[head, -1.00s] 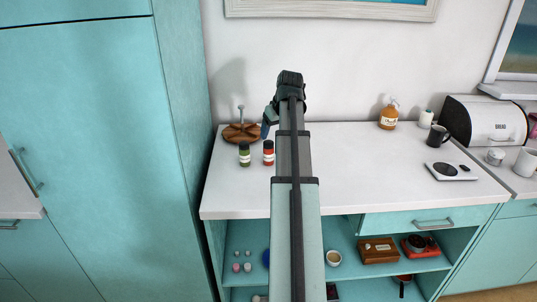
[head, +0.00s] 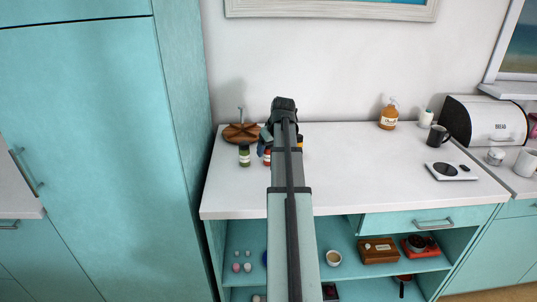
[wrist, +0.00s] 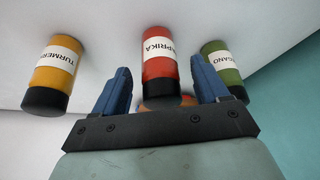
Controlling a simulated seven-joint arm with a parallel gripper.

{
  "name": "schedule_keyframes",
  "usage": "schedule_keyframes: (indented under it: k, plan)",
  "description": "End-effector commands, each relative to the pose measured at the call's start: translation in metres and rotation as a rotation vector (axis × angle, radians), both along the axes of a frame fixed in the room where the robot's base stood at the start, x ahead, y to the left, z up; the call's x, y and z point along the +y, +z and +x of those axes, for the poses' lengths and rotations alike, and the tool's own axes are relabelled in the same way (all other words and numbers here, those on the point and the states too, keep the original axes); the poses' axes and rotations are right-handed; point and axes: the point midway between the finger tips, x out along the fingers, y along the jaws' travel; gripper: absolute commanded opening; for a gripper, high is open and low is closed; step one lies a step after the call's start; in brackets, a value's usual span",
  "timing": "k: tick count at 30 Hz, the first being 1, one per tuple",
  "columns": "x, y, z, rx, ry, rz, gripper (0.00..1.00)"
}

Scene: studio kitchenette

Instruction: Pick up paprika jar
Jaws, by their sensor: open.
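The paprika jar (wrist: 160,62) is red with a white label and black cap. It appears between the spread fingers of my gripper (wrist: 160,66) in the wrist view, apparently beyond the fingertips and not gripped. My gripper is open and empty. In the head view the paprika jar (head: 267,158) stands on the counter, partly hidden by my arm; a blue finger shows just above and left of it. The exact gap between fingers and jar cannot be told.
The green oregano jar (wrist: 222,66) and yellow turmeric jar (wrist: 54,72) flank the paprika jar on the white counter (head: 350,170). A round wooden rack (head: 238,134) stands behind. The middle of the counter right of my arm is clear.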

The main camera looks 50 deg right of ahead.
Motion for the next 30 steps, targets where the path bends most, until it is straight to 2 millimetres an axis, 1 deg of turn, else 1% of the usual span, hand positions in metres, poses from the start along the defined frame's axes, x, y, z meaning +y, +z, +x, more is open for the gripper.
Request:
schedule_keyframes:
  k: [1,3,6,14,30]
  plan:
    - [0.000,-0.008,0.001,0.002,0.000,0.001,0.74]
    - [-0.002,-0.016,0.005,0.001,0.000,0.001,0.74]
    - [-0.003,-0.023,0.008,0.001,0.000,0.000,0.74]
    - [-0.003,-0.025,0.009,0.000,0.000,-0.001,0.74]
    - [-0.003,-0.025,0.009,0.000,0.000,0.000,0.22]
